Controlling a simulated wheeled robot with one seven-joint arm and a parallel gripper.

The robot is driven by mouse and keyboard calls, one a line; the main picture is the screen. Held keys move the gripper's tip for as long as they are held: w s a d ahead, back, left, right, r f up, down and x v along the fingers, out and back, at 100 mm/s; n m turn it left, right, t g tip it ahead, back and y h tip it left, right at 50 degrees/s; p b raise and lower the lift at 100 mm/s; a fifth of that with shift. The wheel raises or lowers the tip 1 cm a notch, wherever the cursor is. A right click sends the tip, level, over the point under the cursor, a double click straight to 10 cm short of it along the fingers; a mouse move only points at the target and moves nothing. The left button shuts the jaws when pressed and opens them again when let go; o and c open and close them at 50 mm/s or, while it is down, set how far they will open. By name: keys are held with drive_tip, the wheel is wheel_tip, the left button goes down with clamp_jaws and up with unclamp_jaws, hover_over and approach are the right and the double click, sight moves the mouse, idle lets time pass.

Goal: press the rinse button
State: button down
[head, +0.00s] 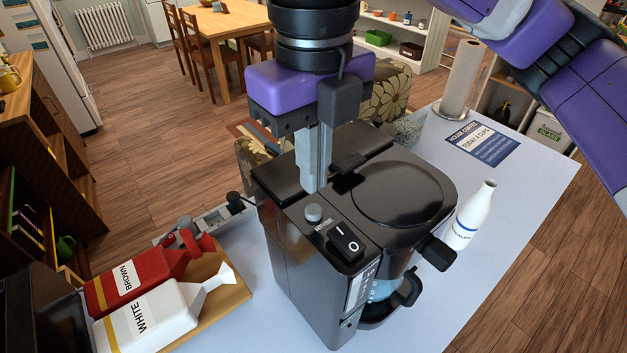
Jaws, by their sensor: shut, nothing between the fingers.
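The black coffee machine (295,255) stands on the pale blue table. On its top is a small round grey button (313,213), with a label beside it that seems to read RINSE. A black rocker switch (346,242) marked I and O sits just to the right and nearer. My gripper (312,189) points down over the machine's top, shut and empty. Its fingertips are just behind the button in the picture. I cannot tell whether they touch the machine's top. The button shows fully and stands proud.
A red bag (130,277) and a white bag (150,318) lie on a wooden board at left. A white bottle (470,215) stands right of the machine. A paper roll (461,80) and a blue sign (483,143) are farther back. The table's right front is clear.

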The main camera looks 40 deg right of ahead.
sight(314, 210)
drive_tip(key=shift+f+p, duration=0.5)
drive_tip(key=shift+f, duration=1.45)
drive_tip(key=f+b, duration=0.1)
drive_tip(key=b, duration=0.1)
drive_tip(key=shift+f+b, duration=0.25)
drive_tip(key=shift+b, duration=0.05)
drive_tip(key=shift+s+f+b, duration=0.15)
drive_tip(key=shift+f+b, duration=0.2)
drive_tip(key=shift+b, duration=0.3)
drive_tip(key=shift+r, duration=0.25)
wheel_tip(314, 210, up, 14)
drive_tip(key=shift+r, duration=0.25)
